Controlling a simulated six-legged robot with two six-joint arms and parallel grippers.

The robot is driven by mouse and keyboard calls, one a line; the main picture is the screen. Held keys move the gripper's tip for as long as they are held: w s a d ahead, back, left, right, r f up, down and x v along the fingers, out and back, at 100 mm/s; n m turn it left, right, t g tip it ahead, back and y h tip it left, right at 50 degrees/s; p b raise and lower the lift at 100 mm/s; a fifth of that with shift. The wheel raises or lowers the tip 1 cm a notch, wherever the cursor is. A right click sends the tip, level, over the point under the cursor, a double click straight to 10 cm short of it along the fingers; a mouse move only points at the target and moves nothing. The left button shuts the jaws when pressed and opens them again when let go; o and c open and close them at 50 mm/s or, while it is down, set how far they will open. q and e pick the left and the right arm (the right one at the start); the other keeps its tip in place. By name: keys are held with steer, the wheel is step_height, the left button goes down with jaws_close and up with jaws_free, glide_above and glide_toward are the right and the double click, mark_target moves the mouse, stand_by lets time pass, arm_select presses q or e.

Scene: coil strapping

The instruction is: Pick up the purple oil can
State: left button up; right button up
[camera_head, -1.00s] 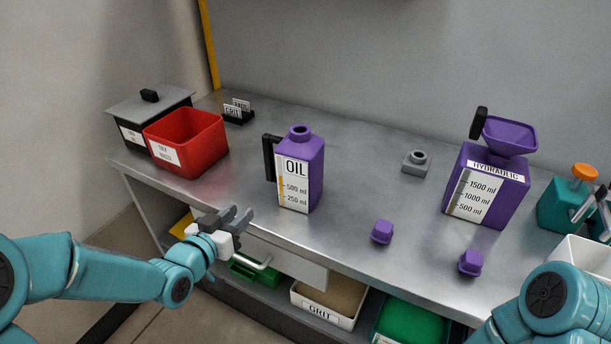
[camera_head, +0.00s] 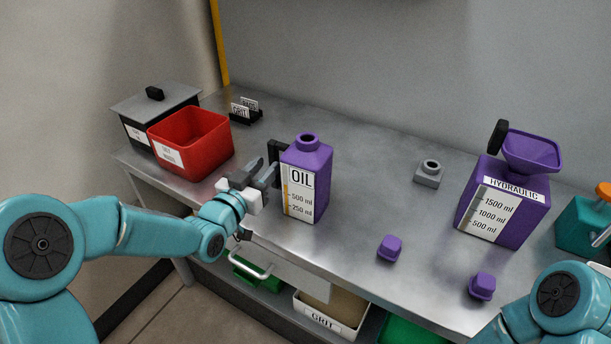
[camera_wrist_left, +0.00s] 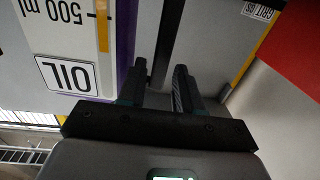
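The purple oil can (camera_head: 313,165) stands upright on the metal bench, with a white OIL label and a black handle (camera_head: 275,151) on its left side. In the left wrist view, the can's label (camera_wrist_left: 68,75) shows upside down at the left, close to the fingers. My left gripper (camera_head: 264,175) is beside the can at the handle, fingers apart. In the left wrist view (camera_wrist_left: 158,88) the dark handle shows in the gap between the fingers; I cannot tell whether they touch it. My right arm is at the lower right; at most a sliver of its gripper shows at the edge.
A red bin (camera_head: 191,143) and a grey-lidded box (camera_head: 154,108) stand at the left. A purple hydraulic container (camera_head: 502,203) stands right, with two purple caps (camera_head: 390,248) (camera_head: 482,286) in front. A grey fitting (camera_head: 428,173) sits behind. A teal container (camera_head: 580,227) is far right.

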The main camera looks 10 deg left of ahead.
mark_target(272, 161)
arm_select(q)
steer(key=p+x, duration=0.1)
steer(key=x, duration=0.4)
steer(key=shift+a+f, duration=0.15)
steer(key=shift+s, duration=0.1)
steer(key=shift+c, duration=0.3)
jaws_close()
steer(key=shift+r, duration=0.65)
step_height(272, 161, up, 19)
steer(key=p, duration=0.1)
stand_by(1.0)
